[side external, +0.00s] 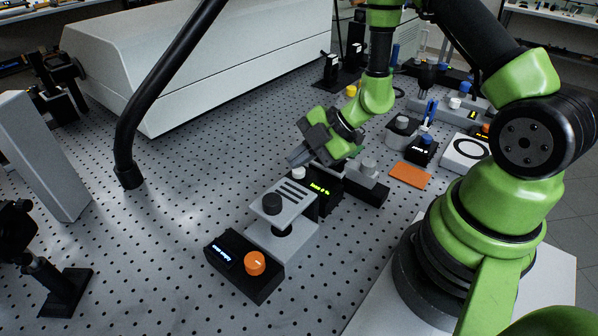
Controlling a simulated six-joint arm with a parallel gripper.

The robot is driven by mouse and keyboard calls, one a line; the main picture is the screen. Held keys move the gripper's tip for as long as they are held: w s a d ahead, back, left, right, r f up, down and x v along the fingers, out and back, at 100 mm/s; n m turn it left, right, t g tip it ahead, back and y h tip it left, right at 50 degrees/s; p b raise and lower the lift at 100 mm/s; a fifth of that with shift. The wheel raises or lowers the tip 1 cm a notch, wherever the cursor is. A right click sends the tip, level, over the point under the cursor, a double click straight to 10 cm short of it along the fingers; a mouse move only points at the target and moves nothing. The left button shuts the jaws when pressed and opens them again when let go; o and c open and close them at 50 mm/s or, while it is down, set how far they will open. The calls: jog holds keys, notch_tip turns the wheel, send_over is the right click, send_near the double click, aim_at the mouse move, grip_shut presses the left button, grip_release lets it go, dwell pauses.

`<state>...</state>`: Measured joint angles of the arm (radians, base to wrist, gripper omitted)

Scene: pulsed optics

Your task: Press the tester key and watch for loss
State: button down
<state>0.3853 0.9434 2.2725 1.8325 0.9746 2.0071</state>
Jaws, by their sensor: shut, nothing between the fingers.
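My gripper (294,160) is shut and empty, tilted down to the left. Its fingertips are close above a small pale round knob or key (298,173). I cannot tell whether they touch it. Beside it is a black unit with a lit green display (321,188), partly hidden behind a grey slotted block (290,195); the display text is too small to read. A black box (262,292) with a blue display and an orange knob (255,263) stands in front. No label shows which of these is the tester.
A grey block with a round knob (369,166), an orange card (410,174) and a white plate with a black ring (466,152) lie to the right. A black curved post (128,150) stands left.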

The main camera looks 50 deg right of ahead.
aim_at(301, 172)
jog(key=shift+f, duration=0.65)
dwell(0.3)
jog(key=shift+r, duration=0.15)
jog(key=shift+s+r, duration=0.15)
jog(key=shift+r, duration=0.6)
jog(key=shift+r, duration=0.1)
jog(key=shift+r, duration=2.95)
notch_tip(301, 172, up, 3)
